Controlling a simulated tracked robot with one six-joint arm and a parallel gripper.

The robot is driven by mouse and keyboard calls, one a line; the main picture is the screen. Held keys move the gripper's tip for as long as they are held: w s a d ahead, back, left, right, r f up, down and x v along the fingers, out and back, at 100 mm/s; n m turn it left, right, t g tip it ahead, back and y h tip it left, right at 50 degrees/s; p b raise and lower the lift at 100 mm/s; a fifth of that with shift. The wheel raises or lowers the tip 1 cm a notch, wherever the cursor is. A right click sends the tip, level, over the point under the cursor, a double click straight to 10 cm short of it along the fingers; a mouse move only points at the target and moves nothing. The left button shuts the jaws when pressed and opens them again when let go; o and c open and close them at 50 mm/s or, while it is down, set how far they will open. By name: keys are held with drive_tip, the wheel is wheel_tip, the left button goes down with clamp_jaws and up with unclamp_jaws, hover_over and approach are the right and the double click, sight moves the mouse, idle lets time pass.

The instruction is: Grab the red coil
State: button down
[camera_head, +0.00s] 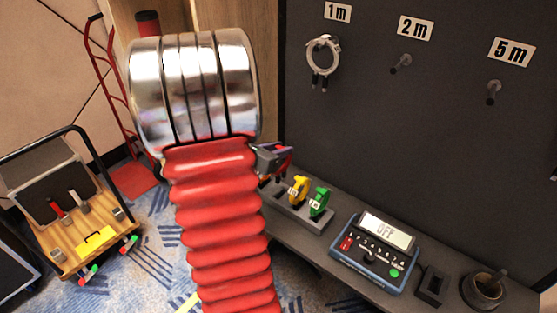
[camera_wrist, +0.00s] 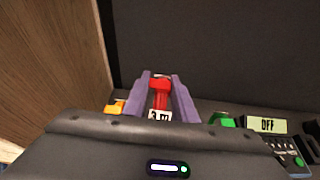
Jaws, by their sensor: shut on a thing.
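The red coil (camera_wrist: 160,88) with a white label, which seems to read 3 m, is between the two purple fingers of my gripper (camera_wrist: 162,78) in the wrist view. My gripper is shut on it. In the head view my gripper (camera_head: 279,160) is partly hidden behind my own arm, and only a little red shows at the fingers. It is just left of and above a yellow coil (camera_head: 298,189) and a green coil (camera_head: 319,202), which stand in a grey holder (camera_head: 310,222). I cannot tell whether the red coil touches the holder.
A dark wall panel carries pegs marked 1m, 2m and 5m; a white coil (camera_head: 323,62) hangs under 1m. A control box (camera_head: 375,256) reading OFF and a dark cup (camera_head: 483,290) stand on the ledge. A cart (camera_head: 85,230) and a red hand truck (camera_head: 110,80) are at left.

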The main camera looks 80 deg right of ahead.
drive_tip(key=shift+r, duration=0.65)
drive_tip(key=shift+w, duration=0.1)
